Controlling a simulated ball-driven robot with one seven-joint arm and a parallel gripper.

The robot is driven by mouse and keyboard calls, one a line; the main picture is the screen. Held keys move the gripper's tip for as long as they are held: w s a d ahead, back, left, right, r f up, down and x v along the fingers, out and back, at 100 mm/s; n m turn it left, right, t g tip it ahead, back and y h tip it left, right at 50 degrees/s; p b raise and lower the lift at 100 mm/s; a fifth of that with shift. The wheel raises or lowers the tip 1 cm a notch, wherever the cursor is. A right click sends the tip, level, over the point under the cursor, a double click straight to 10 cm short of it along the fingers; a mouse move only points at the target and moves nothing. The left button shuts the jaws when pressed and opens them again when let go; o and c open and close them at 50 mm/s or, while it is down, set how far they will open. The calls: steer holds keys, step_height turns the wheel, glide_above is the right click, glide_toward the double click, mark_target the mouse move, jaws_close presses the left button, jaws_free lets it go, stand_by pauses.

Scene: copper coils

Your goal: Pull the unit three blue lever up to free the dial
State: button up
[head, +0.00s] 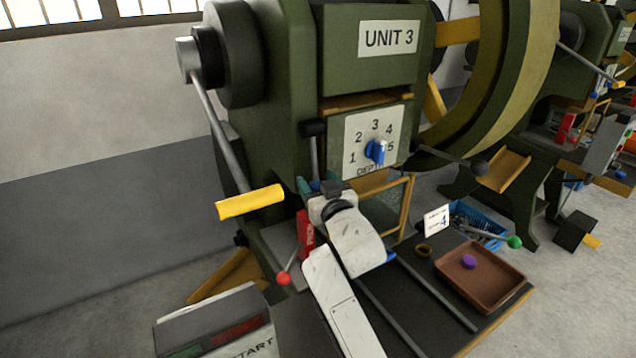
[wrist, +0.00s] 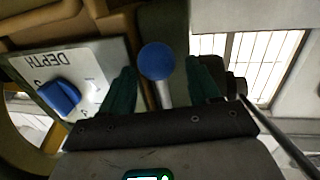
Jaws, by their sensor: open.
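The blue lever's grey rod (head: 314,158) hangs down from a black pivot on the front of the green Unit 3 machine (head: 282,70). Its round blue knob (wrist: 156,61) shows in the wrist view between the two teal fingers of my gripper (wrist: 160,78), with visible gaps on both sides. My gripper (head: 320,186) is open at the lever's lower end in the head view and mostly hides the knob there. The blue dial (head: 376,151) is on a white depth plate right of the lever. It also shows in the wrist view (wrist: 59,96), upside down.
A yellow-handled lever (head: 250,202) sticks out at the left. A red-knobbed rod (head: 283,278) is beside my arm. A black-knobbed rod (head: 478,168) is at the right. A brown tray (head: 490,290) with a purple piece lies on the bench, near a blue basket (head: 472,222).

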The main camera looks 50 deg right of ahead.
jaws_close()
stand_by(0.5)
